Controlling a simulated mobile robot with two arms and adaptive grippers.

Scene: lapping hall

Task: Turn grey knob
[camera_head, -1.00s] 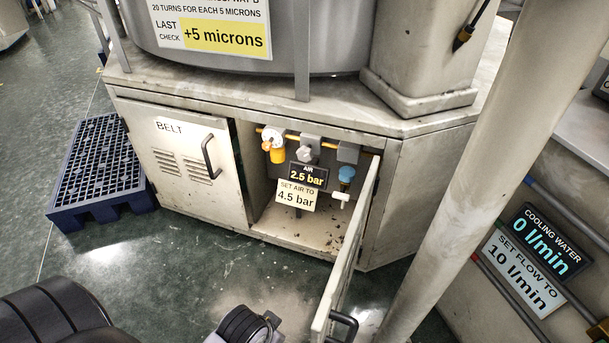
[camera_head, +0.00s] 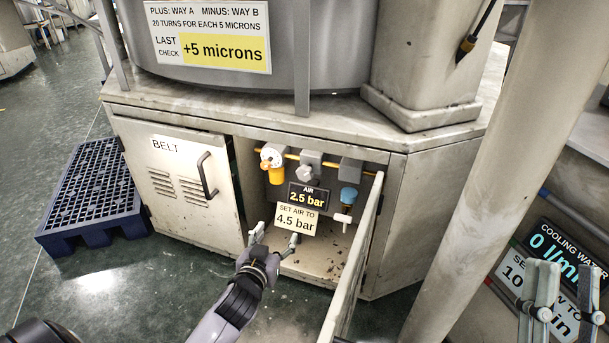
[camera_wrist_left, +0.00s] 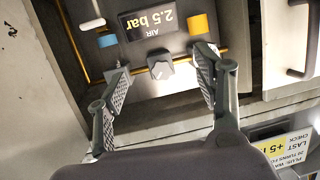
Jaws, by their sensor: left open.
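The grey knob (camera_head: 306,173) is on the grey regulator in the open cabinet, above a display (camera_head: 307,196) reading AIR 2.5 bar. A note (camera_head: 296,220) says to set air to 4.5 bar. My left gripper (camera_head: 275,238) is open and empty, below and left of the knob at the cabinet opening. In the left wrist view, which is upside down, the knob (camera_wrist_left: 160,66) appears between the two spread fingers (camera_wrist_left: 163,60), seemingly beyond them and untouched. My right gripper (camera_head: 566,268) is at the lower right, its fingers apart and empty.
The open cabinet door (camera_head: 352,262) stands right of my left gripper. The closed BELT door (camera_head: 175,185) is left. A pale column (camera_head: 495,180) stands right.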

